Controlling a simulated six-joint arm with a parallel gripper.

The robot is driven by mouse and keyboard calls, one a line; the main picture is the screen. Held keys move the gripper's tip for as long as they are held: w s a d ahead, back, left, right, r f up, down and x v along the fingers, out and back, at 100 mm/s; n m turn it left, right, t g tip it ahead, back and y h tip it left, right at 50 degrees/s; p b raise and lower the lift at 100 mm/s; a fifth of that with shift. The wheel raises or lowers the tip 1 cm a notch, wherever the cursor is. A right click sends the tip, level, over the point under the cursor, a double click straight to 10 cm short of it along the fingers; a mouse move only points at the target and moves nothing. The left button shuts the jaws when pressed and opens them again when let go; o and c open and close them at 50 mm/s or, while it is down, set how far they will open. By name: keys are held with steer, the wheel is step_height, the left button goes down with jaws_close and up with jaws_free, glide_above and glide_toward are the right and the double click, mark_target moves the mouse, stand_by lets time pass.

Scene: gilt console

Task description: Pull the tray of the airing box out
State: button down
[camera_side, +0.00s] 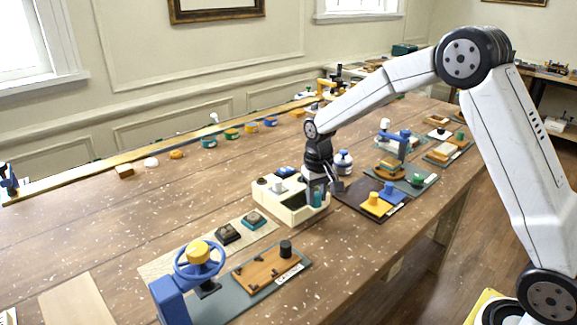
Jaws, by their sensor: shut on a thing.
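The cream box (283,207), which I take for the airing box, stands mid-table below my wrist. Its top carries a white knob, dark round spots and a dark recess. A teal upright piece (317,199) shows at its right end. My gripper (327,187) points down at that right end, with its fingers close beside the teal piece. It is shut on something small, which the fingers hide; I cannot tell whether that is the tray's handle. The tray itself cannot be made out clearly, nor how far it stands out.
A dark board with yellow and blue blocks (376,206) lies close to the right. A blue-and-white round-topped object (343,162) stands just behind the gripper. A blue handwheel (199,258) and an orange board (265,270) are at the front. Bare table lies to the left.

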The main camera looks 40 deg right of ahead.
steer(key=shift+s, duration=5.6)
steer(key=c, duration=0.7)
jaws_free()
steer(key=shift+o, duration=0.2)
steer(key=shift+r, duration=0.1)
step_height(320, 180, up, 8)
steer(key=shift+f, duration=0.25)
steer(key=s+a+f+n+t, duration=0.1)
steer(key=s+f, duration=0.1)
steer(key=s, duration=0.1)
steer(key=s+a+f+n, duration=0.1)
steer(key=s+f, duration=0.1)
steer(key=f, duration=0.1)
steer(key=s+a+f+n+t, duration=0.1)
steer(key=s+a+f, duration=0.1)
steer(key=s, duration=0.1)
steer(key=shift+s+f+t, duration=0.3)
steer(key=shift+s+f, duration=0.05)
